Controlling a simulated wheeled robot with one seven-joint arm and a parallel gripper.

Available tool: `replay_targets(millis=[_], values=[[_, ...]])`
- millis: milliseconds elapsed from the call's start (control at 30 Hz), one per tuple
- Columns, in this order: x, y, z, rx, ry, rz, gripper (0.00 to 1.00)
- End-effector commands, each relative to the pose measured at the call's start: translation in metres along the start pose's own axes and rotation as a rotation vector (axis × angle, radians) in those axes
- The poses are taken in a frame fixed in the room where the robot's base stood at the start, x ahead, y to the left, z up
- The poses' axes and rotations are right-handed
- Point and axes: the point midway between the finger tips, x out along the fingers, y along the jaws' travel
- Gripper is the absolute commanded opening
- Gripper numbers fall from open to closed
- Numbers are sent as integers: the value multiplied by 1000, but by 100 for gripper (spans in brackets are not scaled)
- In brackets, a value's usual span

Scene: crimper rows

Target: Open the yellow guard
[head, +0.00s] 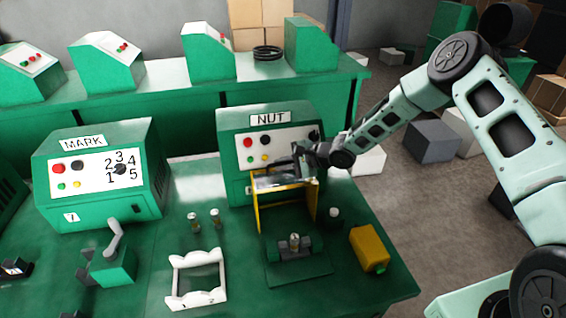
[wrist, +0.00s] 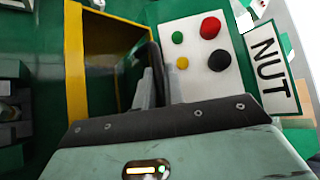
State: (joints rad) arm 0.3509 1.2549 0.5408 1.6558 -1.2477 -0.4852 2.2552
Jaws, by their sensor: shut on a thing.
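The yellow guard (head: 257,212) stands in front of the green NUT machine (head: 228,160), above a dark fixture that holds a small upright part (head: 295,242). Its yellow side edges look upright, with a pale, see-through panel at the top. The NUT label (wrist: 270,68) and buttons are at the right.
A yellow box (head: 368,247) lies right of the fixture. A white numbered rack (head: 197,265) and two small parts (head: 204,220) are to its left. The MARK machine (head: 100,170) and a lever device (head: 112,262) stand further left. Floor boxes are behind my arm.

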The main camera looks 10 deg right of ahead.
Motion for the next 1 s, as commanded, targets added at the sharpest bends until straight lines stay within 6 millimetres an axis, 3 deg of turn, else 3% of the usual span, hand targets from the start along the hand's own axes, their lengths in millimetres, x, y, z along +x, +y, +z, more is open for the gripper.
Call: replay_targets(millis=[467,500,567,867,1000], values=[[1,3,-1,-2,0,4,0],[1,3,-1,-2,0,4,19],[1,3,-1,-2,0,4,33],[0,2,-1,0,0,2,33],[-11,2,-2,-1,1,1,33]])
